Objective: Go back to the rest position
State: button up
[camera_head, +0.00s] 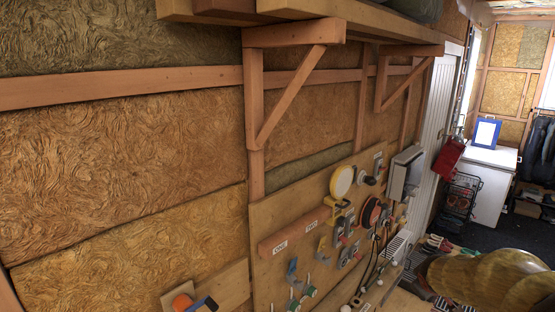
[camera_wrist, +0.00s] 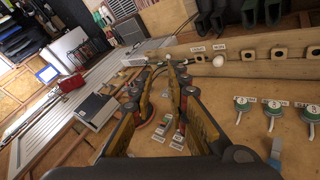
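My gripper (camera_wrist: 164,70) shows in the wrist view with its two yellow-and-black fingers apart. I see nothing held between them. It points along a wooden tool board (camera_wrist: 250,155), with several labelled green knobs (camera_wrist: 272,106) to the right of the fingers. A white ball (camera_wrist: 217,61) shows just right of the fingertips. I cannot make out my gripper in the head view. There the same kind of board (camera_head: 290,225) stands against the insulated wall and carries tools and labels.
A wooden shelf bracket (camera_head: 290,95) juts from the wall above the board. A grey box-like device (camera_head: 405,172) sits at the board's far end. A white cabinet (camera_head: 490,185) stands at the back right. Dark floor (camera_head: 517,235) shows beside it.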

jog(key=s+a+f+m+y+b, duration=0.2)
jog(key=s+a+f+b, duration=0.2)
jog(key=s+a+b, duration=0.5)
jog(key=s+a+f+m+g+y+b, duration=0.1)
jog(key=s+a+f+m+y+b, duration=0.1)
jog(key=s+a+f+b, duration=0.3)
jog(key=s+a+b, duration=0.2)
jog(key=s+a, duration=0.3)
jog(key=s, duration=0.4)
jog(key=s+a+m+b, duration=0.1)
jog(key=s+a+b, duration=0.1)
jog(key=s+a, duration=0.3)
jog(key=shift+s+a+b, duration=0.3)
jog(key=shift+s, duration=1.95)
